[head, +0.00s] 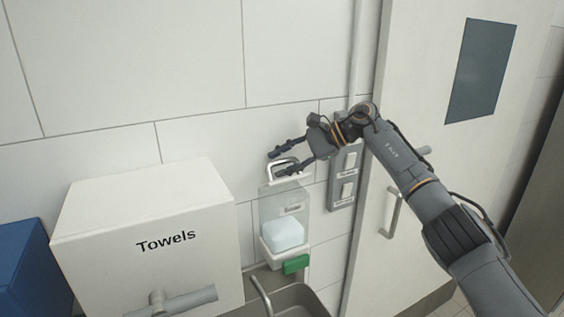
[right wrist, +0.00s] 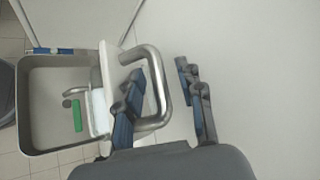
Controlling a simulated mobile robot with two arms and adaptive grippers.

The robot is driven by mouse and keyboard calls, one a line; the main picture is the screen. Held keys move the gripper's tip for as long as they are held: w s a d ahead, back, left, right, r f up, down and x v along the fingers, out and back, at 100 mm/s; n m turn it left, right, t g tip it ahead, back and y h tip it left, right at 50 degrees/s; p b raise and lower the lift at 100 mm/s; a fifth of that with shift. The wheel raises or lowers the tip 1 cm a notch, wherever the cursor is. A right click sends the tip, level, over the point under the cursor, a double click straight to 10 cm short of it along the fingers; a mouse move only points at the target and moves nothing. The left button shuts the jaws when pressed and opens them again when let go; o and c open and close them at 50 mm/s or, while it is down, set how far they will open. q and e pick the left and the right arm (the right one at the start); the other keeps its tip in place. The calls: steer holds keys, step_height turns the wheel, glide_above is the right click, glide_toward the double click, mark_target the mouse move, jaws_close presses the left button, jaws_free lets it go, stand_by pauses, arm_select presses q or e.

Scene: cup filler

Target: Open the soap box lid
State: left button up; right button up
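The soap box (head: 285,218) is a clear dispenser on the wall, with pale blue soap low inside and a green tab at its bottom. Its lid (head: 271,187) looks closed and carries a loop handle (head: 268,171). My right gripper (head: 277,162) is open at the handle. In the right wrist view, the bar of the handle (right wrist: 162,88) lies between the spread fingers of my right gripper (right wrist: 160,95). One finger overlaps the loop's opening, the other is outside it. I cannot tell whether either finger touches the bar. My left gripper is out of view.
A white towel box (head: 135,225) stands left of the soap box, and a blue box (head: 38,270) is at the far left. A metal sink (head: 300,302) is below. Wall switches (head: 346,175) and a door with a handle (head: 392,212) are on the right.

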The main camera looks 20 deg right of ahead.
steer(key=v, duration=1.1)
steer(key=shift+s+d+r, duration=0.15)
steer(key=shift+d+r, duration=0.05)
steer(key=shift+d, duration=0.15)
